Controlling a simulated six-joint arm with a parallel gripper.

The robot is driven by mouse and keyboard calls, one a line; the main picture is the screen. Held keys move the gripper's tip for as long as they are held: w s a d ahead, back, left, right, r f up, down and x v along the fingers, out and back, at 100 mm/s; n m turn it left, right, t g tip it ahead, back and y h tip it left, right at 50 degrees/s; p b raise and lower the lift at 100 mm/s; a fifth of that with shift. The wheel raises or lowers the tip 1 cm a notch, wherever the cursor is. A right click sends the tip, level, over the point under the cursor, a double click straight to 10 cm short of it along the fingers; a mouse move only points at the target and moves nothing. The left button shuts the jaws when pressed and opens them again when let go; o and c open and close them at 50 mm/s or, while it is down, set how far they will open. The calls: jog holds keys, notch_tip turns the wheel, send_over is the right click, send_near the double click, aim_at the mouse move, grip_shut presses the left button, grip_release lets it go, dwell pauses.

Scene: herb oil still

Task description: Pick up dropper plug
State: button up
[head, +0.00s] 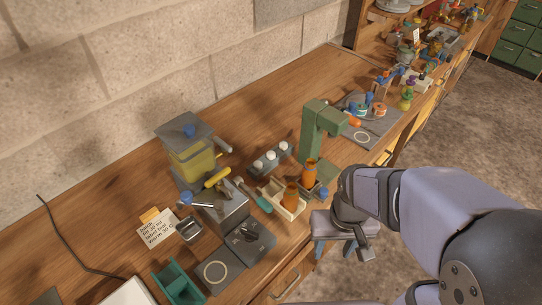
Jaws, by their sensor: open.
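I cannot tell for certain which small part is the dropper plug. Several small white rounded pieces sit in a grey rack (271,159) behind the bottles. One amber bottle (291,195) stands in a pale tray (273,192), and another amber bottle (309,171) stands just right of it. A small blue piece (323,193) shows at the bench's front, right of the bottles. My gripper (342,252) is in front of the bench edge, right of and nearer than the bottles. Its fingers are apart, with nothing seen between them.
A green press-like stand (316,129) rises behind my gripper. A yellow-filled vessel (193,160), a grey box (222,206) and a dark plate unit (244,245) stand to the left. A teal-handled tool (257,197) lies near the tray. The bench along the back wall is fairly clear.

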jog(key=shift+w, duration=0.1)
notch_tip(320, 180, up, 4)
jog(key=r+p, duration=0.1)
jog(key=p, duration=0.2)
send_over(271, 153)
jog(key=s, duration=0.1)
jog(key=shift+d+f, duration=0.2)
jog(key=shift+f, duration=0.05)
jog(key=shift+w+a+f, duration=0.4)
jog(key=shift+w+a, duration=0.05)
jog(key=shift+a, duration=0.15)
jog(key=shift+f, duration=0.1)
jog(key=shift+f, duration=0.9)
jog(key=shift+d+f+p, duration=0.2)
jog(key=shift+f+p, duration=0.5)
jog(key=shift+f, duration=0.6)
jog(key=shift+d+f+p, duration=0.2)
jog(key=shift+f+p, duration=0.45)
jog(key=shift+f, duration=0.65)
